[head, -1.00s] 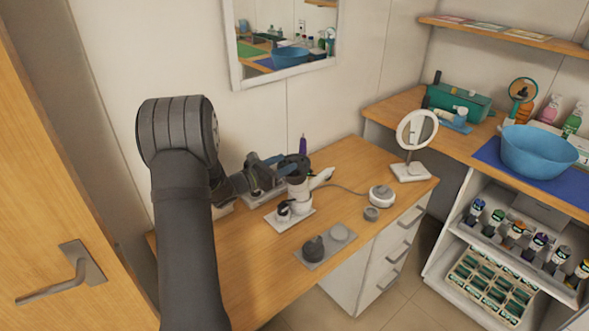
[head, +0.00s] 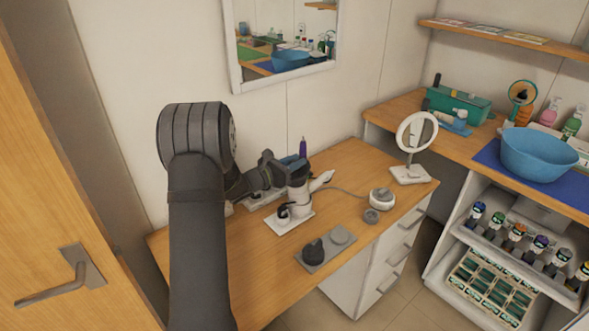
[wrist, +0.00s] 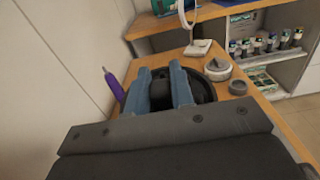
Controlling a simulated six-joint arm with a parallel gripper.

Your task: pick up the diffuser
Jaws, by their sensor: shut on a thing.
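A black, round, bowl-like piece, which I take for the diffuser (wrist: 197,90), sits between my blue fingertips in the wrist view. My gripper (wrist: 170,92) is shut on it, one finger on each side. In the head view my gripper (head: 293,170) is at the top of a white hair-dryer-like body (head: 299,200) on a white base. My fingers hide much of the black piece there. I cannot tell whether it is still attached to the white body.
A grey tray (head: 325,256) with a black attachment (head: 313,250) lies in front. A purple bottle (head: 303,147) stands behind my gripper. A round white device (head: 381,198), a small grey puck (head: 371,216) and a ring mirror (head: 416,135) are to the right. The desk's front left is clear.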

